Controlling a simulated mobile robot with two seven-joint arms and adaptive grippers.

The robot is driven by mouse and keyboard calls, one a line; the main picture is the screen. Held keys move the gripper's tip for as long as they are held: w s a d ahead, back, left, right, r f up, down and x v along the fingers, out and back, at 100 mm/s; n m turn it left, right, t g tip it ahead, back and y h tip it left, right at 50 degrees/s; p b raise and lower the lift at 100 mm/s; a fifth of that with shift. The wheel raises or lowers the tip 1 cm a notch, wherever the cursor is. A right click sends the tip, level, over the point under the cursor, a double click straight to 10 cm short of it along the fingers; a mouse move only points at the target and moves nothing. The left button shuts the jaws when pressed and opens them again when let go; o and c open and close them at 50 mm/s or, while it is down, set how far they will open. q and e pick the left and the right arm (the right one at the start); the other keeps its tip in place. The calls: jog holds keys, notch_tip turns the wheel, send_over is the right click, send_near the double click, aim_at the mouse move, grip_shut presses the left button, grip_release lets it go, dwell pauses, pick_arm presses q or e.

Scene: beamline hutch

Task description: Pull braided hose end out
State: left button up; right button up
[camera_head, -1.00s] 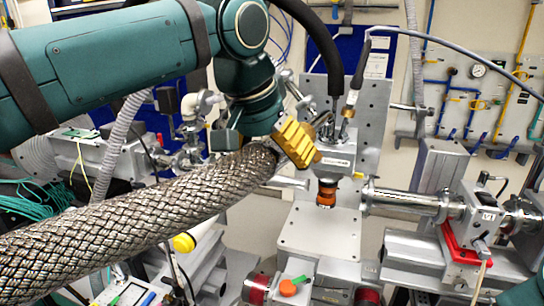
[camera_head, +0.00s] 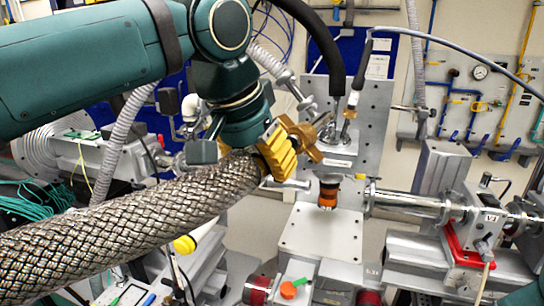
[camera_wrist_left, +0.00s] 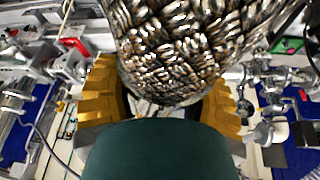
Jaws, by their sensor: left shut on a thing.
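The braided hose (camera_head: 120,225) is a thick silver metal-weave tube running from the lower left up to my left gripper (camera_head: 291,147). The gripper's yellow fingers are shut on the hose near its upper right end. A brass-coloured piece sticks out past the fingers there; I cannot tell whether it is the hose's end fitting or the other finger. A gap shows between it and the grey fixture (camera_head: 342,157) to its right. In the left wrist view the braid (camera_wrist_left: 195,50) fills the space between both yellow fingers. My right gripper is not in view.
An orange-and-black part (camera_head: 328,192) hangs under the fixture above a bare grey plate (camera_head: 320,232). A black hose (camera_head: 330,55) comes down behind my gripper. A steel beam pipe (camera_head: 405,202) lies to the right. Teal cables (camera_head: 35,212) lie at the left.

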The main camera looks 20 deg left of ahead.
pick_arm(q)
jog(key=shift+s+a+r, duration=0.1)
jog(key=shift+s+a, duration=0.05)
jog(key=shift+s, duration=0.4)
jog(key=shift+s+a, duration=0.15)
jog(key=shift+s, duration=0.35)
jog(key=o, duration=1)
jog(key=v, duration=1.2)
